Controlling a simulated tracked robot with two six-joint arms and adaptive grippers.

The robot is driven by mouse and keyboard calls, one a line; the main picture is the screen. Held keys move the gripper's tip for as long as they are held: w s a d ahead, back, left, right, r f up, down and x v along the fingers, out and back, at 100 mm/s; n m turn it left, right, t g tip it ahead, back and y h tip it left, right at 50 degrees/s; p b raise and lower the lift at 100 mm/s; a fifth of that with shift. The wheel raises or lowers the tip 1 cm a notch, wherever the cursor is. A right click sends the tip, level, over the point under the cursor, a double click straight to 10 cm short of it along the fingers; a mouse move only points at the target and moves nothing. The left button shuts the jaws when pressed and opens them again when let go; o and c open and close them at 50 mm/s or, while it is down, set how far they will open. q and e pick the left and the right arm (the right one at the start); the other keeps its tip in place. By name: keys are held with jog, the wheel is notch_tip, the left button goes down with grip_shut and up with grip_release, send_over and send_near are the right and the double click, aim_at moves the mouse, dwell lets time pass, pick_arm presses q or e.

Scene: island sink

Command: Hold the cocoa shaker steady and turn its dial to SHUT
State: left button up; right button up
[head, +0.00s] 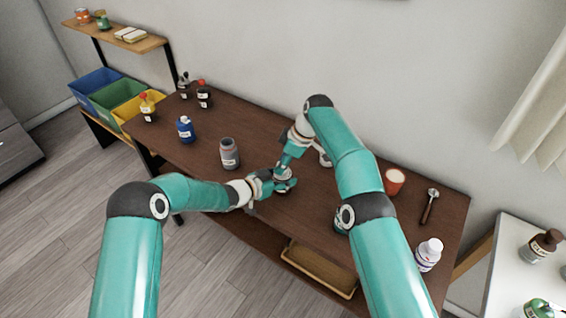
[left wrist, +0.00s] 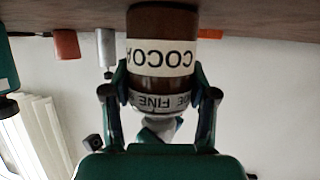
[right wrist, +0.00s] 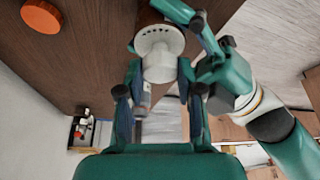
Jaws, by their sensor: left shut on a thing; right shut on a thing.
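The brown cocoa shaker (left wrist: 160,22) has a white COCOA label, upside down in the left wrist view, and a pale ring with lettering including FINE (left wrist: 160,102). Its white top with small holes (right wrist: 158,55) faces the right wrist camera. My left gripper (left wrist: 160,80) is shut on the shaker's body, one finger on each side. My right gripper (right wrist: 159,75) is shut around the white top and dial. In the head view the left gripper (head: 268,186) and right gripper (head: 285,175) meet and mostly hide the shaker. I cannot tell which setting the dial marks.
A grey-brown jar (head: 229,153) and a blue bottle (head: 185,129) stand left of the grippers. An orange cup (head: 394,181), a small tool (head: 429,206) and a white bottle (head: 428,254) are at the right. The brown tabletop (head: 265,135) is clear behind the grippers.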

jog(key=shift+w+d, duration=0.2)
jog(key=shift+d, duration=0.15)
jog(key=o, duration=0.9)
jog(key=shift+o, duration=1.4)
jog(key=shift+s+a, duration=0.1)
jog(key=shift+a, duration=0.05)
jog(key=shift+r, duration=0.1)
jog(key=v, duration=0.7)
